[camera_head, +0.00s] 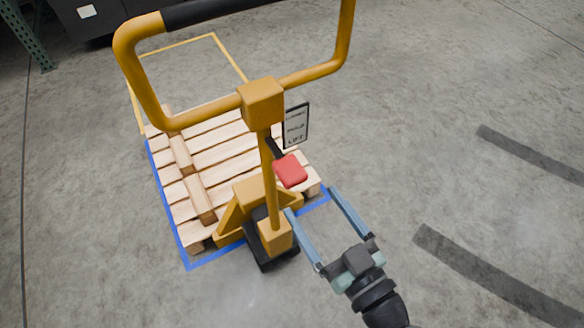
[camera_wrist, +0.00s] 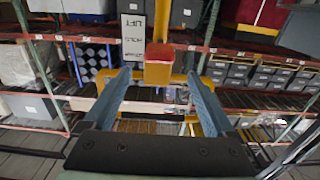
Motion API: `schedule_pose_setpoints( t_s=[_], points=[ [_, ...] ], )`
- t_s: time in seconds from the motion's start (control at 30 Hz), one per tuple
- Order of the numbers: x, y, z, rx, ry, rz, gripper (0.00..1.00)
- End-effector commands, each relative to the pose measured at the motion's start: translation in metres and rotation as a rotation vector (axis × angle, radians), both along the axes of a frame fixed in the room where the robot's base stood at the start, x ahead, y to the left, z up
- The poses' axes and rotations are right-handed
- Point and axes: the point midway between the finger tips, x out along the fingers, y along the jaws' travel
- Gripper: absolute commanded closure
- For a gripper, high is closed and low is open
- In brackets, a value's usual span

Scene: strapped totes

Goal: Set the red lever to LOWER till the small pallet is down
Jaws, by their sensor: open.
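The red lever (camera_head: 290,170) is on the yellow pallet jack's post (camera_head: 268,185), its dark arm slanting down to a red knob just below the LIFT end of the label plate (camera_head: 296,125). The plate's top word is too small to read surely. My gripper (camera_head: 311,201) is open and empty, its fingers pointing at the knob from below right. In the wrist view the knob (camera_wrist: 158,72) shows between the fingertips, apparently beyond them; I see no contact. The small wooden pallet (camera_head: 215,150) sits on the jack over a blue floor outline; its height off the floor is unclear.
The jack's yellow handle loop (camera_head: 145,85) rises above the pallet. A blue outline (camera_head: 205,262) borders the pallet on the floor. Dark stripes (camera_head: 490,275) mark the floor at right, which is clear. Shelving with bins (camera_wrist: 275,80) fills the wrist view's background.

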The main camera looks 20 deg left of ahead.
Motion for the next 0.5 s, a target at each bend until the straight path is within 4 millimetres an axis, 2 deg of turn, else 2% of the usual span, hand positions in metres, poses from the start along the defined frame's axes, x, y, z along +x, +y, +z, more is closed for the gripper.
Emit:
schedule_pose_setpoints(
  t_s=[0.03,0.2,0.5],
  points=[
    [0.007,0.011,0.003,0.0,0.0,0.005,0.1],
    [0.029,0.038,0.003,-0.001,-0.001,0.004,0.1],
    [0.051,0.066,0.001,-0.001,0.001,0.0,0.1]
  ],
)
